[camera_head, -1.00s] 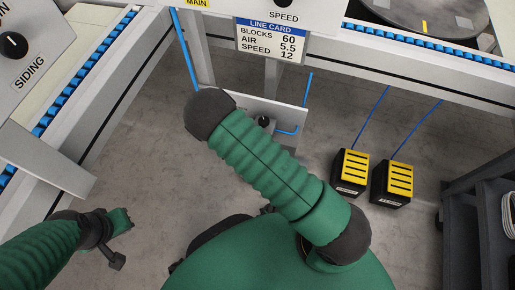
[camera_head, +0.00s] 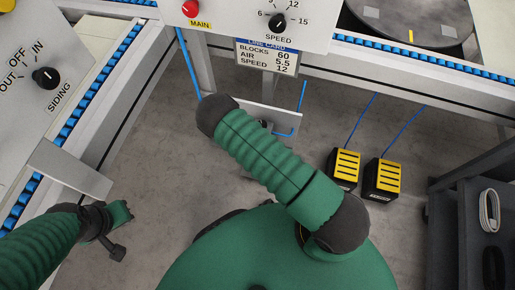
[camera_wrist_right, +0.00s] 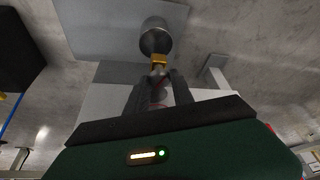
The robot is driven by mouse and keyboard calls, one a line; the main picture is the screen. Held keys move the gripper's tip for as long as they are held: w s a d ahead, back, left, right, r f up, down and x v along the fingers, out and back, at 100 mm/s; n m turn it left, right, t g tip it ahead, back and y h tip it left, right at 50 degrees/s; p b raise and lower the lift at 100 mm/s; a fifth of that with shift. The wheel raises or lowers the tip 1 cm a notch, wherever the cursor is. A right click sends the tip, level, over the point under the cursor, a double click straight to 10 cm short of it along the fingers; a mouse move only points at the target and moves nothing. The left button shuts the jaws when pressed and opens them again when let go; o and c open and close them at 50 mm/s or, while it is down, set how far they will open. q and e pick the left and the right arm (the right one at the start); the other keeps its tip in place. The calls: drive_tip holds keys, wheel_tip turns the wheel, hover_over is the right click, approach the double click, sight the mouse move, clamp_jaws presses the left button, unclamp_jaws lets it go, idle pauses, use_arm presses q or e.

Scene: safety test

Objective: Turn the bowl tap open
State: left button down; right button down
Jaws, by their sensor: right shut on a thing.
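In the right wrist view my right gripper (camera_wrist_right: 158,88) has its two dark fingers on either side of a small part of the bowl tap (camera_wrist_right: 158,72), with a thin red piece showing between them. A brass-coloured fitting (camera_wrist_right: 159,59) sits just beyond the fingertips, joined to a rounded metal bowl (camera_wrist_right: 155,38). In the head view my right forearm hides this gripper and most of the tap. My left gripper (camera_head: 121,228) is at the lower left, over the floor and away from the tap; its jaw opening is unclear.
A grey panel (camera_head: 275,116) with a blue hose stands behind my right forearm. Two yellow-topped pedals (camera_head: 383,178) stand on the floor at right. A siding knob (camera_head: 45,77), red main knob (camera_head: 190,8) and speed knob (camera_head: 278,22) are on panels. A dark shelf (camera_head: 470,215) is at right.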

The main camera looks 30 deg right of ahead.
drive_tip(key=n+y+p, duration=0.1)
drive_tip(key=n+p, duration=0.1)
drive_tip(key=n, duration=0.1)
drive_tip(key=shift+r, duration=0.1)
drive_tip(key=shift+d+n+y+p, duration=0.1)
drive_tip(key=shift+n+y+p, duration=0.25)
drive_tip(key=shift+n, duration=0.25)
drive_tip(key=shift+t, duration=0.3)
drive_tip(key=c, duration=1.4)
unclamp_jaws()
